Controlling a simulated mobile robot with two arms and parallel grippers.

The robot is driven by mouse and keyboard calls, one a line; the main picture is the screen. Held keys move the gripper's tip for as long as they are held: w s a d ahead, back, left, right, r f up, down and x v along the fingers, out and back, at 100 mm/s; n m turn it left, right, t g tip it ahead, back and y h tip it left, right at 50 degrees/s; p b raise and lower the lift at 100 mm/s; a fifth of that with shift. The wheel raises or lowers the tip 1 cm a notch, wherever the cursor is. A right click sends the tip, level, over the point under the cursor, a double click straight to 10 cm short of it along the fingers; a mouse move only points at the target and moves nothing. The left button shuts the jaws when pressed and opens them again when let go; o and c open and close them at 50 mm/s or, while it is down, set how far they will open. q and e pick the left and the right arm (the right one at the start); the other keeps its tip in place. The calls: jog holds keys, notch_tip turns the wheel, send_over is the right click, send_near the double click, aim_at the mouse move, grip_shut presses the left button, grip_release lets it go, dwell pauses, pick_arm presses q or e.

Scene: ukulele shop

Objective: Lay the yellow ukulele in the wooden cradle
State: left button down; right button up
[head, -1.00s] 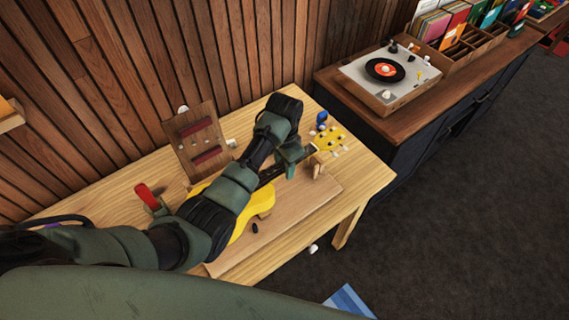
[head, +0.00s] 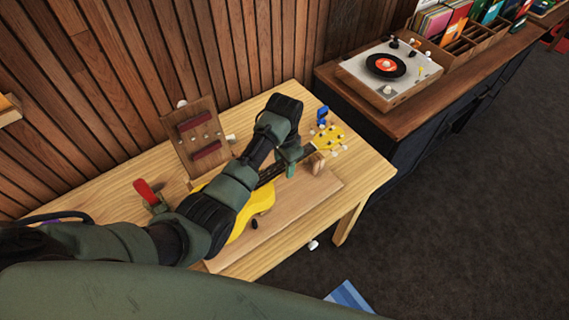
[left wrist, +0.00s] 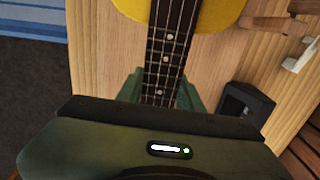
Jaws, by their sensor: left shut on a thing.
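The yellow ukulele (head: 262,201) lies lengthwise over the wooden cradle (head: 290,213), a flat board with a small upright neck block (head: 317,162). Its headstock (head: 328,138) points to the far right, past the block. My left gripper (head: 287,160) is shut on the neck, between body and headstock. In the left wrist view the fretted neck (left wrist: 168,50) runs between my green fingers (left wrist: 160,88), with the yellow body (left wrist: 190,12) at the top. My left arm hides much of the body. I cannot tell whether the ukulele touches the cradle. My right gripper is out of view.
A slanted wooden stand with red pads (head: 195,128) and a red-handled clamp (head: 148,194) stand behind on the table. A blue item (head: 322,116) is near the headstock. A small dark peg (head: 254,223) is at the front. A turntable (head: 388,70) stands on the right cabinet.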

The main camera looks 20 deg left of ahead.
pick_arm(q)
jog(key=shift+f+b, duration=0.8)
jog(key=shift+f, duration=0.95)
jog(key=c, duration=0.8)
grip_release()
jog(key=shift+c, duration=0.2)
jog(key=shift+r, duration=0.1)
jog(key=shift+r+p, duration=0.95)
jog(key=shift+p, duration=0.3)
jog(key=shift+r, duration=0.1)
